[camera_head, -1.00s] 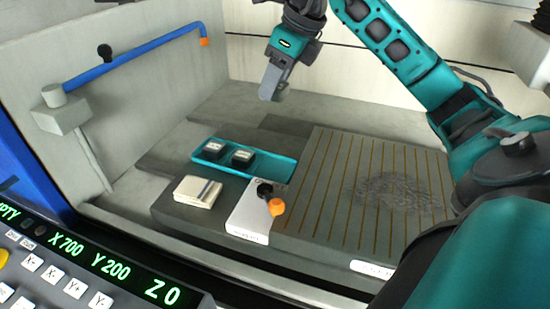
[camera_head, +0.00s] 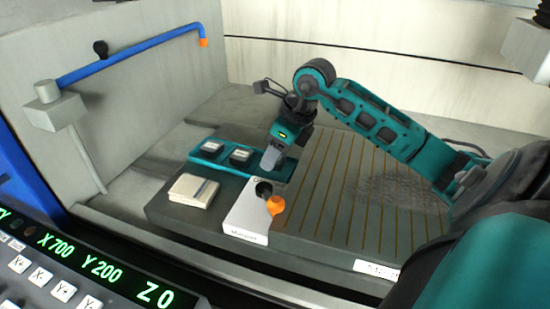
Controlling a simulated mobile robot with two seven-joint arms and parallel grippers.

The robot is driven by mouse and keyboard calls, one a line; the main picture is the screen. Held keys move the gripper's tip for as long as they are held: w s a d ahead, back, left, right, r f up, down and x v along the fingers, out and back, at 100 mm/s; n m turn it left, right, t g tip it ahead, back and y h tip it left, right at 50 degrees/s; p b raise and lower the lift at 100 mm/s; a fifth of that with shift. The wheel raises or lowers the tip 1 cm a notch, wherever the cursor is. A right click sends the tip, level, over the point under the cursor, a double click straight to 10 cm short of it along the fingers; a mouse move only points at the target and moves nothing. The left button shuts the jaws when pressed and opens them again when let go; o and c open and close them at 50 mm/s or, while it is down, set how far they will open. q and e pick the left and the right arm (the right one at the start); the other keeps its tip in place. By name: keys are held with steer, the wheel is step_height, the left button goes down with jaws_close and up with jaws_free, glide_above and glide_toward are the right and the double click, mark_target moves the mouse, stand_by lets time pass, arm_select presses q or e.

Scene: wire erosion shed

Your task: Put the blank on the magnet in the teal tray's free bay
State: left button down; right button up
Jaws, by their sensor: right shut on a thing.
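The teal tray (camera_head: 222,166) lies on the dark grey surface left of the striped plate. My left gripper is out of view.
A white box (camera_head: 243,222) with a black knob and orange lever (camera_head: 275,205) stands just in front of the tray. A cream pad (camera_head: 193,190) lies left of it. A blue pipe (camera_head: 130,56) runs along the left wall. A control panel (camera_head: 90,265) fills the lower left.

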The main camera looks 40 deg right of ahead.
steer(key=shift+f, duration=0.7)
steer(key=shift+f, duration=0.15)
steer(key=o, duration=1)
steer(key=shift+o, duration=0.2)
steer(key=shift+r, duration=0.3)
steer(key=v, duration=1.1)
steer(key=shift+s+r+p, duration=0.25)
steer(key=shift+r+p, duration=0.05)
